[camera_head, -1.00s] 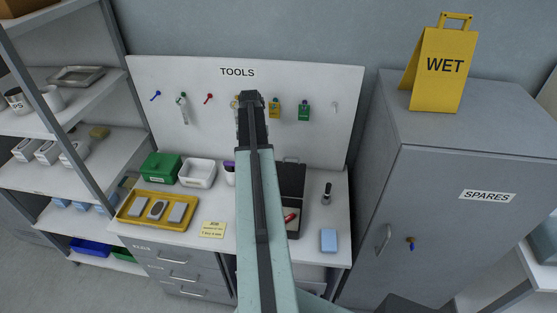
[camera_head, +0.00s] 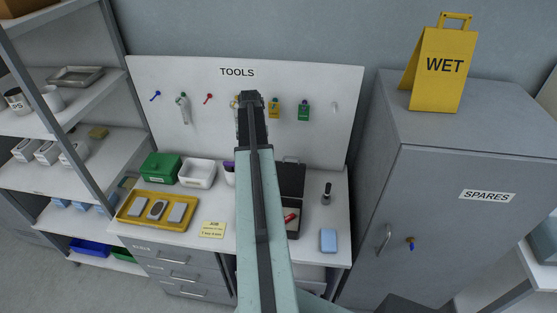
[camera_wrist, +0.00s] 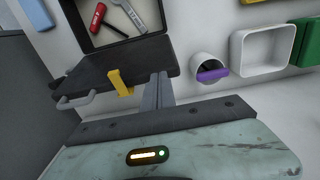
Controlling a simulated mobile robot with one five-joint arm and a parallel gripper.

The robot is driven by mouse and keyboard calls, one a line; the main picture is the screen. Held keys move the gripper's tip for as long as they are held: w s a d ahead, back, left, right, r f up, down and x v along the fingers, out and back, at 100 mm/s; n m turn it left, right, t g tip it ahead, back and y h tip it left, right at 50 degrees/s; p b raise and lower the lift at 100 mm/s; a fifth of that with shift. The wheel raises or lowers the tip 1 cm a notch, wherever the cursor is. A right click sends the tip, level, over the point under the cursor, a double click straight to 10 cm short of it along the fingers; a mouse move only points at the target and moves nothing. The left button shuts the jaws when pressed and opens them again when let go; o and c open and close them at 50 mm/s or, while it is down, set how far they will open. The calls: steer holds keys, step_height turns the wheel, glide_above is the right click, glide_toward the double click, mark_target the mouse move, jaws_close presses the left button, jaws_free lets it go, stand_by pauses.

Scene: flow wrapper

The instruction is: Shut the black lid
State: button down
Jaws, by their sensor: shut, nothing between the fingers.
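The black lid (camera_head: 292,177) stands open at the back of a black tool case (camera_head: 294,233), on the bench right of my arm. In the wrist view the lid (camera_wrist: 92,77) shows a handle and a yellow latch (camera_wrist: 121,82). The case (camera_wrist: 141,43) beyond it holds a red tool (camera_wrist: 95,18) and a grey wrench (camera_wrist: 129,13). My gripper (camera_head: 250,96) is shut and empty, raised in front of the tool board. In the wrist view my gripper (camera_wrist: 158,84) overlaps the lid's right side; I cannot tell whether they touch. My arm hides the case's left part in the head view.
A white bin (camera_head: 197,172), a purple-topped cup (camera_head: 229,175) and a green box (camera_head: 161,167) stand left of the case. A dark-handled stamp (camera_head: 326,194) and a blue block (camera_head: 328,240) are on its right. The tool board (camera_head: 340,80) rises behind.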

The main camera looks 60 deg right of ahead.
steer(key=shift+s+a, duration=0.1)
steer(key=shift+a, duration=0.1)
steer(key=a, duration=0.1)
steer(key=s+a, duration=0.1)
steer(key=a, duration=0.2)
steer(key=shift+s+a+r+p, duration=0.25)
steer(key=shift+a+p, duration=0.05)
stand_by(0.6)
steer(key=shift+a, duration=0.1)
steer(key=s+a, duration=0.1)
steer(key=a, duration=0.4)
steer(key=shift+s+a+f, duration=0.3)
steer(key=shift+s+a, duration=0.05)
steer(key=shift+s, duration=0.05)
stand_by(0.8)
stand_by(0.5)
step_height(320, 180, up, 6)
steer(key=p, duration=0.5)
steer(key=shift+p, duration=0.3)
